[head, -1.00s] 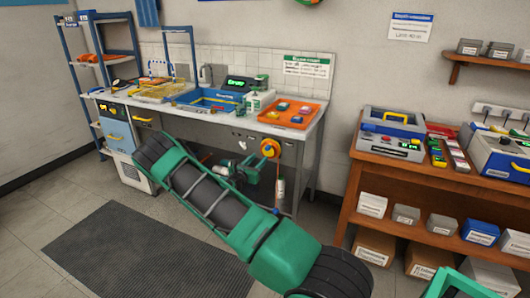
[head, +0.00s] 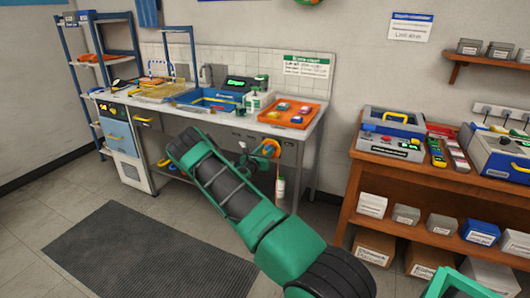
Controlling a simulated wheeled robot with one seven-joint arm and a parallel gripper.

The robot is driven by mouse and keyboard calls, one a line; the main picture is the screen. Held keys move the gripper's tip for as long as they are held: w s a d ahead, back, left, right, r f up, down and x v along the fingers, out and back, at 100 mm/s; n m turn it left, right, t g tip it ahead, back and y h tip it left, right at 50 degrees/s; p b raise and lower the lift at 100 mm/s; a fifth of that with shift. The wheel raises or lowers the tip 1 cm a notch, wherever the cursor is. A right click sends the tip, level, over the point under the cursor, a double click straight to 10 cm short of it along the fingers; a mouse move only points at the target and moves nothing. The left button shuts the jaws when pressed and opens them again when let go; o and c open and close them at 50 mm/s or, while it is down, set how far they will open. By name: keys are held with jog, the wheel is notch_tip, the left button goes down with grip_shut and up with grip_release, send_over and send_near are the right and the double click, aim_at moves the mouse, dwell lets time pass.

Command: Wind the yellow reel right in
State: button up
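The yellow-orange reel (head: 273,147) is mounted at the front edge of the bench, right of its middle. A thin reddish line runs down from it, beside a white bottle-like thing with a red band (head: 280,188). My green and black arm crosses the view from lower right to the bench front. My gripper (head: 255,157) is small and partly hidden behind my arm. It is at or just left of the reel and covers part of its face. I cannot tell whether it touches the reel or whether its fingers are open.
The bench (head: 215,118) carries a blue tray (head: 212,104) and an orange tray (head: 290,113) with small coloured things. A wooden shelf unit (head: 405,179) with boxes stands close on the right. A dark mat (head: 150,255) lies on clear floor at the left.

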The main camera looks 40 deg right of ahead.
grip_shut()
jog(key=shift+s+m, duration=0.1)
jog(key=shift+m, duration=0.2)
dwell(0.6)
